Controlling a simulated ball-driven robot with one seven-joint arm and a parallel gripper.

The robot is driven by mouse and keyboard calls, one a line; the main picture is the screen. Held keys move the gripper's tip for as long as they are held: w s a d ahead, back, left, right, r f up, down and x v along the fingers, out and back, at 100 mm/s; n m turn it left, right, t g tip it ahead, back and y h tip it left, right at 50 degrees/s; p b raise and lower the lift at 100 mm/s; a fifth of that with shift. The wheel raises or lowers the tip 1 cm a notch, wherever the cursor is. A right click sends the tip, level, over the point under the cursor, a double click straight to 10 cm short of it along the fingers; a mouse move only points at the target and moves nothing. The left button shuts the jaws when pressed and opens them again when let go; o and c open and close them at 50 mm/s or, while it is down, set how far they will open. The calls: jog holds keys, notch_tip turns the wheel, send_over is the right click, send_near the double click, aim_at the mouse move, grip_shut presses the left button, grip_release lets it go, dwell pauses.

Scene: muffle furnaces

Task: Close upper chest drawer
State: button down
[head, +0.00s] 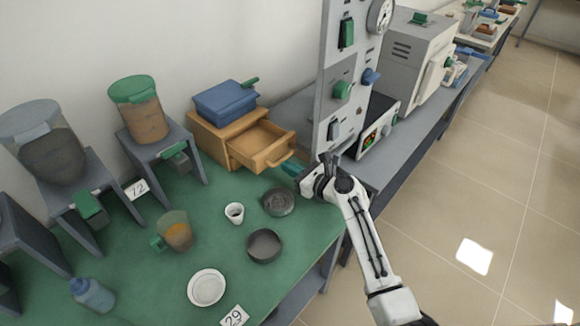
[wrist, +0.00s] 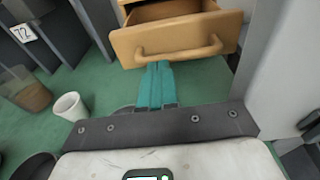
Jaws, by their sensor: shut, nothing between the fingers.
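The wooden chest (head: 212,142) stands at the back of the green bench. Its drawer (head: 263,146) is pulled out, and I can see into its empty-looking inside. A blue lidded box (head: 225,100) sits on top of the chest. In the wrist view the open drawer (wrist: 178,38) with its bar handle (wrist: 180,49) fills the top. My gripper (head: 290,170) has teal fingers, which are shut and empty. In the wrist view my gripper (wrist: 157,66) points at the drawer front, its tips just below the handle. I cannot tell whether they touch it.
A grey upright panel (head: 340,85) with switches stands right of the drawer, close to my arm. A white cup (head: 234,213), dark round dishes (head: 264,246) and a white plate (head: 207,287) sit on the bench in front. Grey stands with containers are left.

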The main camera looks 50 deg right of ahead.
jog(key=shift+w, duration=0.1)
jog(key=b, duration=0.2)
send_near(259, 148)
jog(key=w, duration=0.2)
jog(key=w+a, duration=0.1)
jog(key=w, duration=0.1)
jog(key=w+a+r, duration=0.1)
jog(key=w, duration=0.1)
jog(key=shift+w+a+r, duration=0.1)
jog(key=shift+w, duration=0.5)
jog(key=shift+a+r, duration=0.1)
jog(key=shift+r, duration=0.1)
jog(key=shift+w, duration=0.1)
